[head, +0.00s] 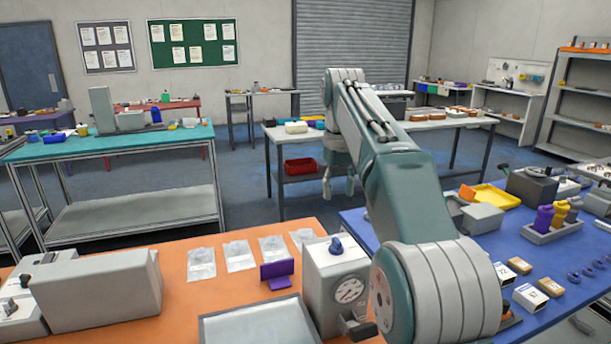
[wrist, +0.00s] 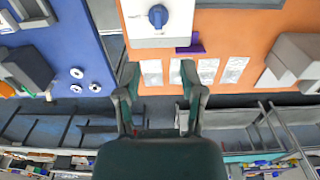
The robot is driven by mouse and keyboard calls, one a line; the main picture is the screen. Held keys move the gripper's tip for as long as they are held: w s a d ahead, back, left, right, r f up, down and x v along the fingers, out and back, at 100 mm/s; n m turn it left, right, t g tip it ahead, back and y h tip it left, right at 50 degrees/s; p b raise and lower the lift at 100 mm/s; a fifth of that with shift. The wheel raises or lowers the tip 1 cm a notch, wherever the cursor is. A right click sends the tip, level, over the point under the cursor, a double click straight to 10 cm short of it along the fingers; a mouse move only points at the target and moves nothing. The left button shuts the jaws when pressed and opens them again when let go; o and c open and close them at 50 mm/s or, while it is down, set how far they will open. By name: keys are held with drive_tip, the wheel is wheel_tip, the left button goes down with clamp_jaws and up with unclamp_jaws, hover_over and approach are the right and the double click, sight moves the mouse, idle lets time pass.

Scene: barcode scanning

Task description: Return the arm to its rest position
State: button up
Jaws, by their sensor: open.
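My arm reaches out from the lower right of the head view, rising and extending away over the gap between the orange and blue tables. My gripper (head: 339,188) hangs at its far end, pointing down, partly hidden behind my arm. In the wrist view my gripper (wrist: 158,72) has its two fingers spread wide apart with nothing between them. The wrist picture looks upside down, with the tables at the top and floor beyond. The gripper touches no object that I can see.
The orange table (head: 215,310) holds clear bags (head: 240,255), a purple stand (head: 277,272) and a grey box with a dial (head: 337,280). The blue table (head: 480,255) holds small boxes, bottles and a yellow tray (head: 492,196). A bench with a red bin (head: 300,166) stands beyond.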

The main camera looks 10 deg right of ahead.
drive_tip(key=s+f+m+t, duration=0.1)
drive_tip(key=s+f+t, duration=0.15)
drive_tip(key=s, duration=1.35)
drive_tip(key=s+f+m+t, duration=0.1)
drive_tip(key=s+f+t, duration=0.2)
drive_tip(key=s+f, duration=1)
drive_tip(key=shift+s, duration=0.8)
